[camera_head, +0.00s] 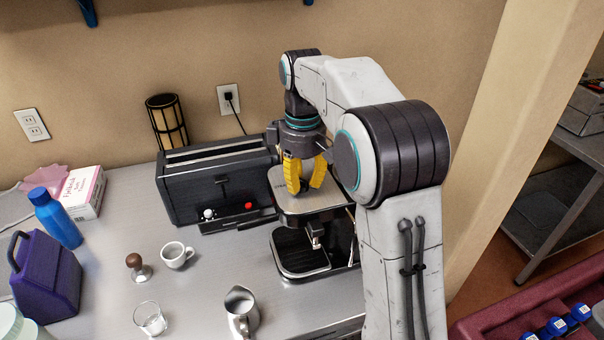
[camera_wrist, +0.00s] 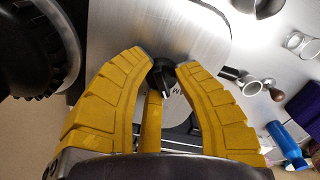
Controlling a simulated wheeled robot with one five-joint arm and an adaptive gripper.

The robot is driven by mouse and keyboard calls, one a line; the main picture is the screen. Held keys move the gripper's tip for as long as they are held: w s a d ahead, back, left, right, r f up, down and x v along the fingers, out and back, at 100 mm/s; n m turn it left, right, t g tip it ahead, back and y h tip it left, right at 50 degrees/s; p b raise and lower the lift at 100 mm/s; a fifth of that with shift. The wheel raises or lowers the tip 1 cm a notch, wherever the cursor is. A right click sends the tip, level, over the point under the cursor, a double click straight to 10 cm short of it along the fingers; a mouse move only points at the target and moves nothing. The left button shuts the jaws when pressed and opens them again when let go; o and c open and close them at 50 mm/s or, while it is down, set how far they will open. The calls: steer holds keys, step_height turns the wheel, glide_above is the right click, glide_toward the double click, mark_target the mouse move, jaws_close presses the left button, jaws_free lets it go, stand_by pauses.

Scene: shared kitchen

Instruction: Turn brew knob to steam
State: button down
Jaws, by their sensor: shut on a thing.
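The espresso machine (camera_head: 291,207) has a silver top and a black drip tray, and stands beside the toaster. My gripper (camera_head: 302,190), with yellow fingers, points down at the machine's top. In the wrist view the fingertips of my gripper (camera_wrist: 163,70) are closed on a small black knob (camera_wrist: 162,82) with a pale pointer mark. The knob sits on the silver top (camera_wrist: 140,28). In the head view the fingers hide most of the knob. The lettering beside the knob is mostly covered, so I cannot read which setting the pointer faces.
A black toaster (camera_head: 216,178) stands close on the left. A steel pitcher (camera_head: 241,312), white cup (camera_head: 177,255), tamper (camera_head: 138,268) and glass (camera_head: 150,318) stand on the counter. A blue bottle (camera_head: 55,217) and purple bag (camera_head: 47,275) are farther left.

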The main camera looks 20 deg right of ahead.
steer(key=n, duration=0.1)
steer(key=n+p, duration=0.1)
steer(key=n, duration=0.2)
steer(key=shift+s+d+f+n, duration=0.1)
steer(key=shift+s+f+n, duration=0.05)
steer(key=shift+f+n, duration=0.15)
stand_by(0.5)
steer(key=c, duration=0.9)
jaws_free()
steer(key=shift+d+r+p, duration=0.1)
steer(key=shift+r+p, duration=0.05)
steer(key=shift+p, duration=0.15)
steer(key=shift+r, duration=0.1)
steer(key=shift+r, duration=0.5)
step_height(320, 180, up, 11)
